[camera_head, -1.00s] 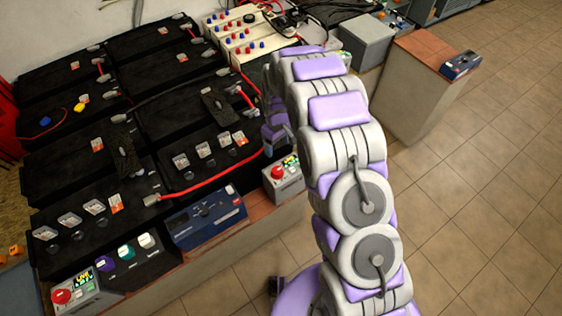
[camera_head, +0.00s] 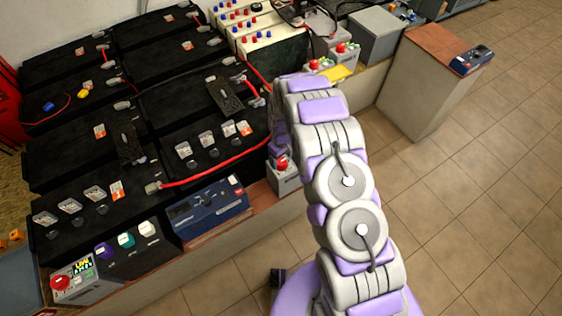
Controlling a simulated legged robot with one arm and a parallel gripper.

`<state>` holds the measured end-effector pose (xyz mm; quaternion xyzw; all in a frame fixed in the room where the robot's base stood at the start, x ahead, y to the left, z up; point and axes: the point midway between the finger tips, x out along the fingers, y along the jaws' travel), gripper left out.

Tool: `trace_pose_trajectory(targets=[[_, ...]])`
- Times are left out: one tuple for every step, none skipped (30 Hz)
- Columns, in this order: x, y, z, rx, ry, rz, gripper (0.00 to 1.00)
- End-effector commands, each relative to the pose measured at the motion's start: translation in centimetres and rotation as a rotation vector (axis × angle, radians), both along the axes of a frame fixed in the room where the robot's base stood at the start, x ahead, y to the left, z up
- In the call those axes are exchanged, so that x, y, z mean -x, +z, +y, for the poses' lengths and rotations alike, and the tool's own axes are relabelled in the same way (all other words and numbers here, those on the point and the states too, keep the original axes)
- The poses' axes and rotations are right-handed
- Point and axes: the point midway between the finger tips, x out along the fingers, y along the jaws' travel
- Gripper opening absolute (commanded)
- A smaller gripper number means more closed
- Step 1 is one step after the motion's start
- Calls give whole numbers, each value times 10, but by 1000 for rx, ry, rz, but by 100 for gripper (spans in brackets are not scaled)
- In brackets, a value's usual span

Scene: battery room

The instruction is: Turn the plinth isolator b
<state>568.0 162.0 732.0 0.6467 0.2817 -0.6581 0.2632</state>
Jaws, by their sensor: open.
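Several grey boxes with red knobs stand along the plinth, and I cannot tell which is isolator b. One red-knobbed box (camera_head: 286,182) stands at the plinth's front edge beside my arm, its top partly hidden by the arm. Another (camera_head: 83,283), with a lit display, is at the front left. Two more red knobs (camera_head: 315,64) (camera_head: 341,47) show at the back. My gripper (camera_head: 276,148) is at the arm's far end, just above or beside the nearest red-knobbed box. It is open; its fingers are mostly hidden, and contact cannot be told.
Black battery blocks (camera_head: 75,145) with red cables fill the left. A blue device (camera_head: 210,207) and a panel with purple, teal and white knobs (camera_head: 135,250) line the front edge. A brick-topped pedestal (camera_head: 425,90) carries another blue device (camera_head: 473,60). The tiled floor at right is clear.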

Motion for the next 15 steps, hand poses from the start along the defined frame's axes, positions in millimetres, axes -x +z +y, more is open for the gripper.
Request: trace_pose_trajectory(targets=[[0,-9,0,0,0,1,75],[0,-12,1,0,0,0,75],[0,-16,1,-1,0,-2,75],[0,-18,1,-1,0,-3,75],[-1,-20,1,-1,0,-4,75],[-1,-22,1,-1,0,-4,75],[-1,-24,1,-1,0,-4,75],[-1,-25,1,-1,0,-4,75],[-1,-26,1,-1,0,-4,75],[-1,-26,1,-2,0,-5,75],[-1,-26,1,-2,0,-5,75],[-1,-26,1,-2,0,-5,75],[-1,-26,1,-2,0,-5,75],[-1,-26,1,-1,0,-4,75],[-1,-26,1,-1,0,-4,75]])
